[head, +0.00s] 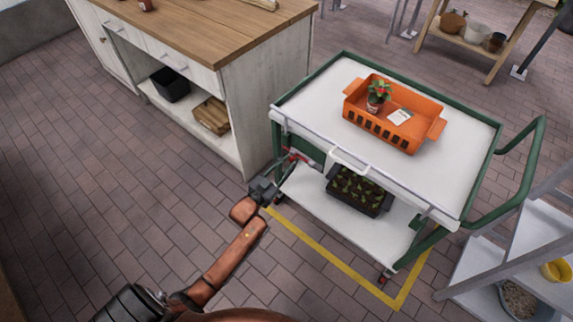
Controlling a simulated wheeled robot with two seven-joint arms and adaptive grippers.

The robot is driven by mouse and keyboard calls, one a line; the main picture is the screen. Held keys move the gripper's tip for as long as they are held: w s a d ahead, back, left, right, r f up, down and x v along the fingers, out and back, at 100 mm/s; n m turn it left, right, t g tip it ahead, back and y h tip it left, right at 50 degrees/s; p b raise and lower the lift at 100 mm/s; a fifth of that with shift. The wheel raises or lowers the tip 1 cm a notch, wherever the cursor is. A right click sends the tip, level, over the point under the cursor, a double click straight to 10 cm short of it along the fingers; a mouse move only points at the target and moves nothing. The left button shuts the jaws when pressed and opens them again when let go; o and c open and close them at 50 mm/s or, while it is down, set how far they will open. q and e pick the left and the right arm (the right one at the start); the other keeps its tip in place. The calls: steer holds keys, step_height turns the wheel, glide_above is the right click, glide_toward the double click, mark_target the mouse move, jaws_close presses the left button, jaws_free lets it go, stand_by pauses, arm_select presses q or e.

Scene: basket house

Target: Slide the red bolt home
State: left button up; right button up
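A small red part (293,155), which looks like the bolt, shows at the left front corner of the green-framed cart (440,190), just under the top. It is small and partly covered by grey metal pieces, so its exact position cannot be read. My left gripper (268,187) is dark grey and sits at that same corner, a little below and left of the red part. Whether its fingers touch the red part or are shut cannot be made out. My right gripper is not in view.
On the cart top stands an orange crate (408,142) with a plant (379,92) and a white card. A black tray of plants (357,193) is on the lower shelf. A wooden-topped cabinet (270,90) stands close left. A grey shelf rack (497,262) is at right.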

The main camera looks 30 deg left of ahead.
arm_select(q)
steer(key=shift+o, duration=1.4)
steer(key=shift+a, duration=0.1)
steer(key=shift+s, duration=0.25)
steer(key=s, duration=1.1)
steer(key=shift+s+a, duration=0.2)
steer(key=shift+s, duration=0.05)
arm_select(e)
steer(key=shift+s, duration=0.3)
